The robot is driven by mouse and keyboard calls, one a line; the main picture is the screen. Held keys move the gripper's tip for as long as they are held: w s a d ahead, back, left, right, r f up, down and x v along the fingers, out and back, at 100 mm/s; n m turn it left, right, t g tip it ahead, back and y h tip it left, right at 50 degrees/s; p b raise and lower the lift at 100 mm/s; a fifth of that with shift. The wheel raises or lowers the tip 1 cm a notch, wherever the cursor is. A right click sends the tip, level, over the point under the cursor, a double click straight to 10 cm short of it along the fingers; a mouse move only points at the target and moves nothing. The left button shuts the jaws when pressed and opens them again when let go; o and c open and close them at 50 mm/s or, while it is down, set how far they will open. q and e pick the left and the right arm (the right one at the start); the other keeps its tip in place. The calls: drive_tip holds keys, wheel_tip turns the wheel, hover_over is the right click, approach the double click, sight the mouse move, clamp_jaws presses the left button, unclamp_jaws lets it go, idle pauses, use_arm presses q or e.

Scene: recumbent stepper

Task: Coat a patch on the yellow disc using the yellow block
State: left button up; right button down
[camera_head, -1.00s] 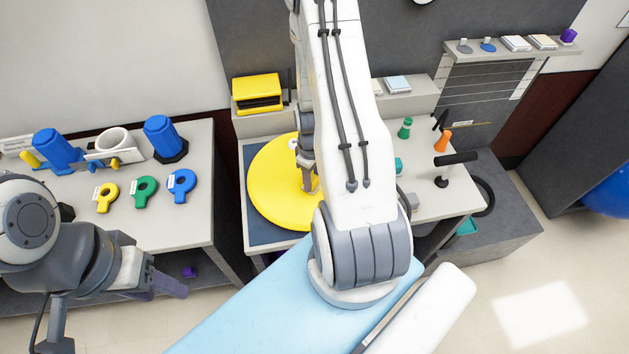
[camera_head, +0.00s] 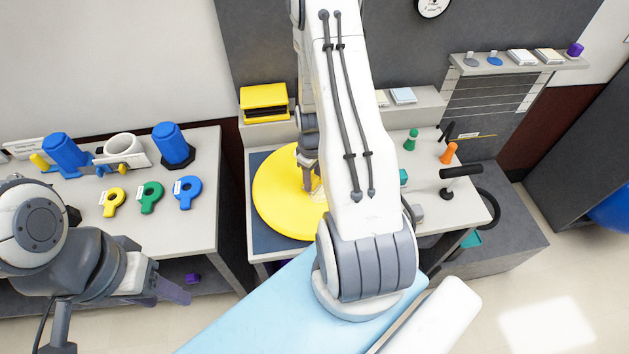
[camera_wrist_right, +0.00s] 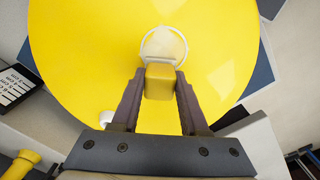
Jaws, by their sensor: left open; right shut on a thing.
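The yellow disc (camera_head: 275,207) lies flat on a dark blue mat on the middle bench. It fills much of the right wrist view (camera_wrist_right: 75,60). My right gripper (camera_head: 309,182) is over the disc, pointing down, partly hidden by its own arm. In the right wrist view my right gripper (camera_wrist_right: 160,82) is shut on the yellow block (camera_wrist_right: 159,84). The block's far end is at the near edge of a white ring-outlined pale patch (camera_wrist_right: 164,43) on the disc. I cannot tell whether the block touches the disc. My left gripper (camera_head: 175,290) is open and empty, low at the left.
The left bench holds blue cylinders (camera_head: 68,154) and yellow, green and blue ring tags (camera_head: 150,196). A yellow box (camera_head: 264,102) stands behind the disc. Green and orange pegs (camera_head: 449,153) and a black-handled post (camera_head: 455,173) stand right of my arm. A light blue pad (camera_head: 250,315) lies in front.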

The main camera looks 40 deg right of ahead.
drive_tip(key=shift+s+a, duration=0.25)
drive_tip(key=shift+s, duration=0.5)
drive_tip(key=shift+s+a, duration=0.25)
drive_tip(key=shift+s, duration=0.45)
drive_tip(key=shift+s+a, duration=0.2)
drive_tip(key=shift+s, duration=0.3)
drive_tip(key=shift+s+a, duration=0.15)
drive_tip(key=shift+s, duration=0.35)
wheel_tip(320, 180, up, 7)
drive_tip(key=p, duration=0.7)
drive_tip(key=shift+w, duration=0.1)
